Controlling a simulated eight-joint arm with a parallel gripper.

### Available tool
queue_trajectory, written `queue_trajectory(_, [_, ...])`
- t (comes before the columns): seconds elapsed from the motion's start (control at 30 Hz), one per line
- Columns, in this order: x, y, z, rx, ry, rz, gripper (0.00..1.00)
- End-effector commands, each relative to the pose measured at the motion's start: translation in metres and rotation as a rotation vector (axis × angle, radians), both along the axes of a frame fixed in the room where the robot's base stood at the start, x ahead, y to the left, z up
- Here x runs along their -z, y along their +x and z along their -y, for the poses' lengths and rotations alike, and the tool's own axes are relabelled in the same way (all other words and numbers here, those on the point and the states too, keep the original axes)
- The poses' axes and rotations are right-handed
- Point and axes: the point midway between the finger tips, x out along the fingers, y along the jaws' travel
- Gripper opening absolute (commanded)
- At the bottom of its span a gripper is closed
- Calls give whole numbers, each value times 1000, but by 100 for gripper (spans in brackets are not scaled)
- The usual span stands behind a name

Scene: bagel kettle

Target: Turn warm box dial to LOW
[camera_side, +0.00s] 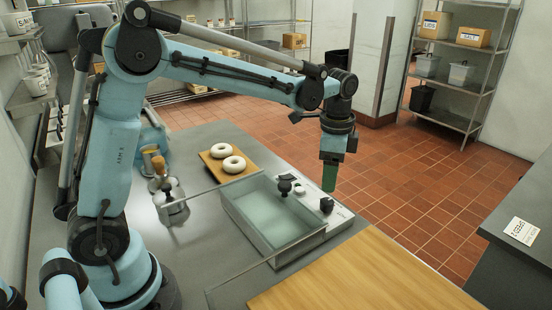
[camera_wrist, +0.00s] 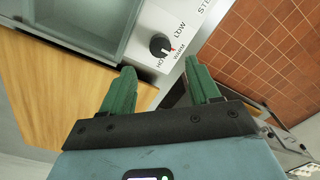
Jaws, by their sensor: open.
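The warm box (camera_side: 262,220) is a glass-sided case on the counter, with a pale control panel along its right side. A black dial (camera_wrist: 161,45) with a small red-and-white pointer sits on that panel in the wrist view. The pointer faces right and slightly down, nearer the WARM mark than the LOW mark (camera_wrist: 180,30).
Other dark knobs (camera_side: 285,186) stand on the panel. Two pale bagels (camera_side: 234,164) lie on a wooden board behind the box. A wooden board (camera_side: 345,280) covers the counter in front. A glass pane edge stands near the box. Open tiled floor lies right of the counter.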

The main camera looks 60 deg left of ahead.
Motion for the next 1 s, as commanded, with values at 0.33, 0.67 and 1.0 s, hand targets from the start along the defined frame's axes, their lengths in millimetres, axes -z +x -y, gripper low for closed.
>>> queue_trajectory(0.33, [57,1,-1,-1,0,1,61])
queue_trajectory(0.67, [76,1,-2,-1,0,1,61])
queue_trajectory(1.0, [76,1,-2,-2,0,1,43])
